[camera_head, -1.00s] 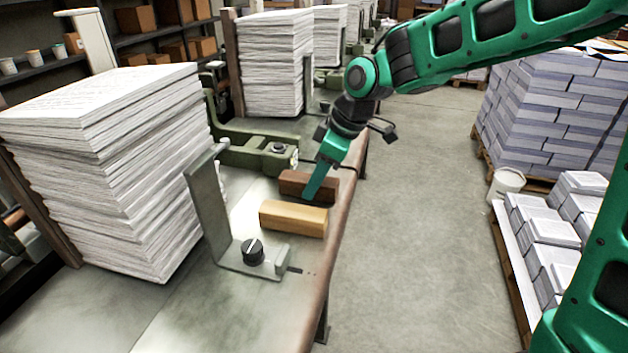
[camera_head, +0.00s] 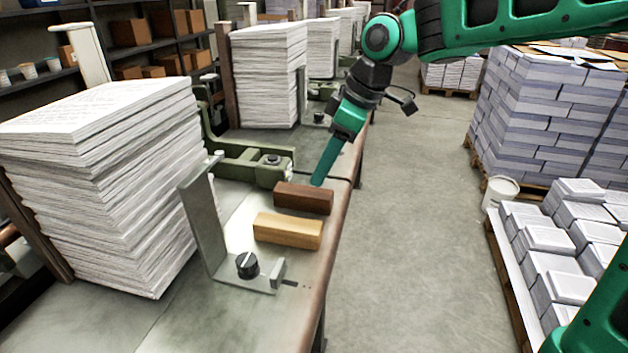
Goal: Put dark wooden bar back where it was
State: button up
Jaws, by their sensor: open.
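The dark wooden bar (camera_head: 303,199) lies flat on the table (camera_head: 180,315), near its right edge. A light wooden bar (camera_head: 288,232) lies nearly parallel in front of it, with a small gap between. My gripper (camera_head: 318,182) points down just behind the dark bar's right half, its tip close to the bar's top edge. It is open and holds nothing. Only one finger shows clearly; the other is hidden. I cannot tell from this view whether the fingertip touches the bar.
A metal bracket with a black knob (camera_head: 247,265) stands in front of the bars. A green clamp fixture (camera_head: 250,163) sits behind them. A tall paper stack (camera_head: 110,190) is at left. Stacked pallets (camera_head: 555,110) stand right, beyond clear floor.

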jog(key=shift+v, duration=1.65)
jog(key=s+d+f+m+h, duration=0.15)
jog(key=s+d+m, duration=0.25)
jog(key=d, duration=0.4)
jog(key=s+d+f+m+h, duration=0.1)
jog(key=s+d+f+m, duration=0.25)
jog(key=d, duration=0.35)
jog(key=s+d+f+m+h, duration=0.1)
jog(key=s+d+f+m, duration=0.1)
jog(key=s+d+m, duration=0.45)
jog(key=s+d+f+m+g, duration=0.1)
jog(key=s+d+f+m, duration=0.4)
jog(key=s+d, duration=0.5)
jog(key=s+m, duration=0.1)
jog(key=s, duration=0.1)
jog(key=shift+s+d+f+g, duration=0.15)
jog(key=shift+s+f+g, duration=0.2)
jog(key=shift+f+g, duration=0.05)
jog(key=shift+h, duration=0.25)
jog(key=shift+w+f, duration=0.25)
jog(key=shift+w, duration=0.35)
